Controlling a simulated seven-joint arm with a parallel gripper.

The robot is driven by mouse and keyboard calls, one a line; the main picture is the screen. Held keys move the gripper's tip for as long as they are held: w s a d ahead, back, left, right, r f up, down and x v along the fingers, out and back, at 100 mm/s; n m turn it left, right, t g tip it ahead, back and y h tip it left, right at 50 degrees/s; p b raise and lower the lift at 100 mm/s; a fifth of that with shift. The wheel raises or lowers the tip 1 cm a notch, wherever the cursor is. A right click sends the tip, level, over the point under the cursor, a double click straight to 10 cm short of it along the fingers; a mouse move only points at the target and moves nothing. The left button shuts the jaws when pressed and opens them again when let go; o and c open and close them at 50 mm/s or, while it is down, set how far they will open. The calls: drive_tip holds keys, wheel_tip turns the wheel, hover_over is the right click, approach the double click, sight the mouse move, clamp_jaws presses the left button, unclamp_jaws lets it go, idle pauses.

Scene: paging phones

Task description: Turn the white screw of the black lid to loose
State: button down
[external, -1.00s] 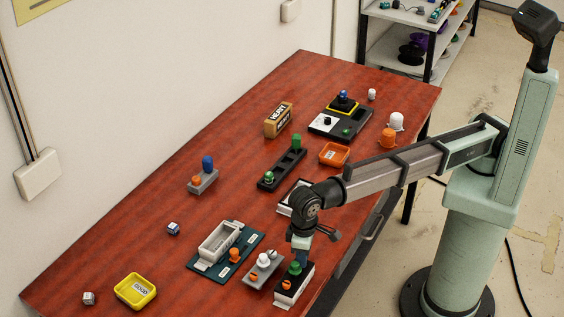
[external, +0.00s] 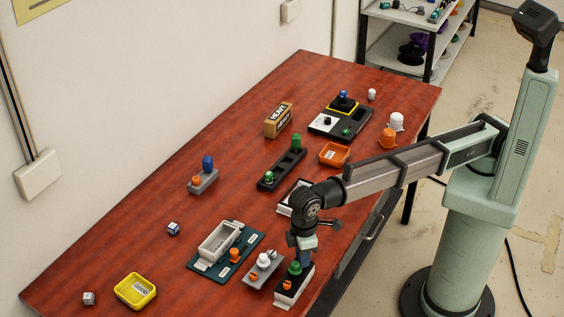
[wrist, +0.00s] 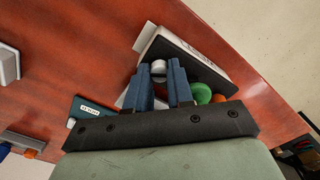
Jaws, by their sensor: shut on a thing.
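The black lid (wrist: 180,52) sits on a white box and shows large in the wrist view; in the external view it (external: 283,300) is at the table's near edge. The white screw (wrist: 158,66) stands on the lid between the two blue fingertips. My gripper (wrist: 160,75) is shut on the white screw, from above. In the external view my gripper (external: 304,256) is over the far end of the lid and hides the white screw. A green knob (wrist: 201,93) and an orange screw (wrist: 219,98) are on the same lid, right of the fingers; the external view shows both.
A grey block (external: 263,272) with a white knob and an orange knob stands close left of the lid. A teal base (external: 201,266) with a grey tray lies beyond it. A yellow bin (external: 135,291) is at the left. The table's near edge is close by.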

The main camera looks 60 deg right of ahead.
drive_tip(key=n, duration=0.5)
drive_tip(key=shift+n, duration=0.3)
drive_tip(key=n, duration=0.5)
idle(0.4)
drive_tip(key=c, duration=1.3)
unclamp_jaws()
drive_tip(key=shift+o, duration=0.2)
wheel_tip(320, 180, up, 14)
drive_tip(key=shift+f, duration=0.1)
